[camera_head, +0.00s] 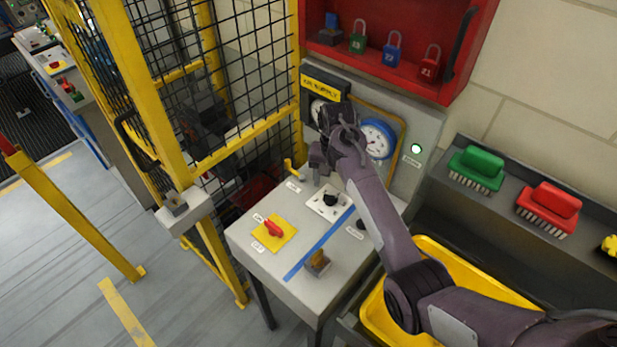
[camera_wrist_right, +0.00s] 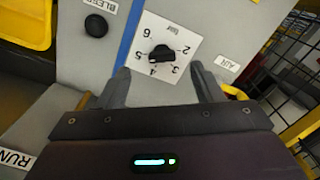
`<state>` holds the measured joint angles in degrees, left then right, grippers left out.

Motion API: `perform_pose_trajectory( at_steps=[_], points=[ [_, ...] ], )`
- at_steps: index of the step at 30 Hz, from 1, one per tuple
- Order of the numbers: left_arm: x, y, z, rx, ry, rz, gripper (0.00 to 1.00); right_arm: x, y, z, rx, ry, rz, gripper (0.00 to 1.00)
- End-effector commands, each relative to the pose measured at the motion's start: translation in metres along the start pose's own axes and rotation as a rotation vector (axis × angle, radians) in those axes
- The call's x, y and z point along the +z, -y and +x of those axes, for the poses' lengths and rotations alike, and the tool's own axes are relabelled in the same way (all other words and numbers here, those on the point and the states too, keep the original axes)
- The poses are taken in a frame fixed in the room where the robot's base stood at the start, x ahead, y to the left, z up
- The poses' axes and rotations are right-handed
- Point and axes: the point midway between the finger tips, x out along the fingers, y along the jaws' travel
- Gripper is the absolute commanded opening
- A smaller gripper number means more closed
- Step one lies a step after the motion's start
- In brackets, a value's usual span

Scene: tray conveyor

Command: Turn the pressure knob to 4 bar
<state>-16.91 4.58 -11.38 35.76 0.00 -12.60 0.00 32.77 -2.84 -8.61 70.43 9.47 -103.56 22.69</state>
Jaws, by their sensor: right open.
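The pressure knob (camera_wrist_right: 160,54) is black and sits on a white plate (camera_wrist_right: 178,22) with a bar scale; figures from 2 to 6 show around it. Which figure it points to, I cannot tell for sure. In the head view the knob (camera_head: 330,199) is on the sloping grey panel. My right gripper (camera_wrist_right: 160,69) is open, its two fingers on either side of the knob's lower edge in the wrist view, with no contact visible. In the head view the right gripper (camera_head: 318,158) is above the knob, partly hidden by its own wrist. My left gripper is not in view.
A blue-rimmed gauge (camera_head: 377,138) is behind my arm; its reading is illegible. A red switch on a yellow plate (camera_head: 271,233) and a black bleed button (camera_wrist_right: 96,25) share the panel. Yellow mesh fencing (camera_head: 205,85) stands left; a yellow bin (camera_head: 470,270) lies below my arm.

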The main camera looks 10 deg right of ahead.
Motion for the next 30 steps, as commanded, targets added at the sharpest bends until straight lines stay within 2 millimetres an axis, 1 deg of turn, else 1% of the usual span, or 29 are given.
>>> perform_pose_trajectory(
  at_steps=[2,5,10,15,18,21,27,29,30],
  points=[
    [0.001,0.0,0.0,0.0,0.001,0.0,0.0,-0.006,-0.003,0.0,-0.001,0.0,-0.014,0.6],
    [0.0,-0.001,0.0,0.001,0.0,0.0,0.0,-0.007,-0.003,0.008,-0.002,0.001,-0.02,0.6],
    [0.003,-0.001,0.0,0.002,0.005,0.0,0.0,-0.007,-0.003,0.035,-0.002,0.002,-0.019,0.6],
    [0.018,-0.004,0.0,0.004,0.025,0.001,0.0,-0.007,-0.003,0.06,-0.001,0.001,-0.019,0.6],
    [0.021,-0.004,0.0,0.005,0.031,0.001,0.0,-0.007,-0.003,0.07,-0.002,0.0,-0.019,0.6],
    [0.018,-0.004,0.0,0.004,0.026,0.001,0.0,-0.007,-0.003,0.074,-0.002,-0.001,-0.019,0.6],
    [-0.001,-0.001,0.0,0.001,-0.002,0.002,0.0,-0.007,-0.003,0.076,-0.003,-0.002,-0.019,0.6],
    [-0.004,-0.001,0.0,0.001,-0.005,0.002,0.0,-0.007,-0.003,0.076,-0.003,-0.002,-0.019,0.6],
    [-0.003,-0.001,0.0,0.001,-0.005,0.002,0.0,-0.007,-0.003,0.076,-0.003,-0.002,-0.019,0.55]
  ],
)
